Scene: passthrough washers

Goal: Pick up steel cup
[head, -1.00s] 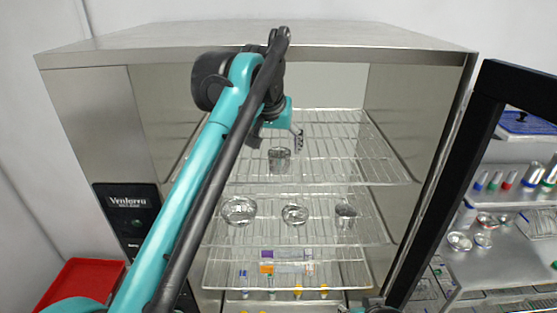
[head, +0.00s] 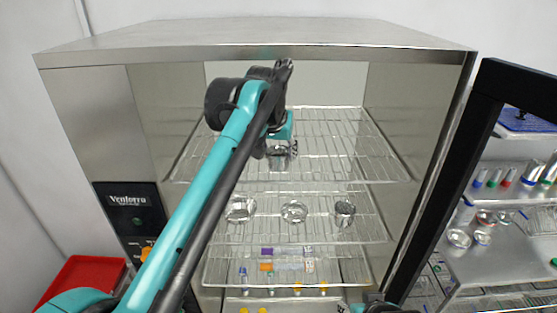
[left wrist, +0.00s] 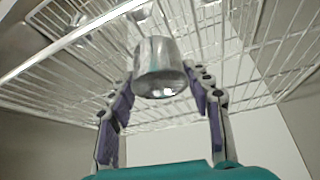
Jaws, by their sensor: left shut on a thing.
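The steel cup (head: 281,160) is at the upper wire shelf (head: 340,150) inside the open cabinet. My left gripper (head: 281,146) is at it from above in the head view and partly covers it. In the left wrist view the cup (left wrist: 158,68) sits between the two purple-padded fingers of my left gripper (left wrist: 165,90), which is shut on it. I cannot tell whether the cup still touches the shelf. A dark part of my right arm shows at the bottom edge of the head view; its fingers cannot be made out.
The lower wire shelf (head: 325,225) holds two round steel dishes (head: 240,209) (head: 294,211) and another steel cup (head: 344,212). The open door (head: 440,185) stands right, a red bin (head: 82,280) lower left. The upper shelf's right side is clear.

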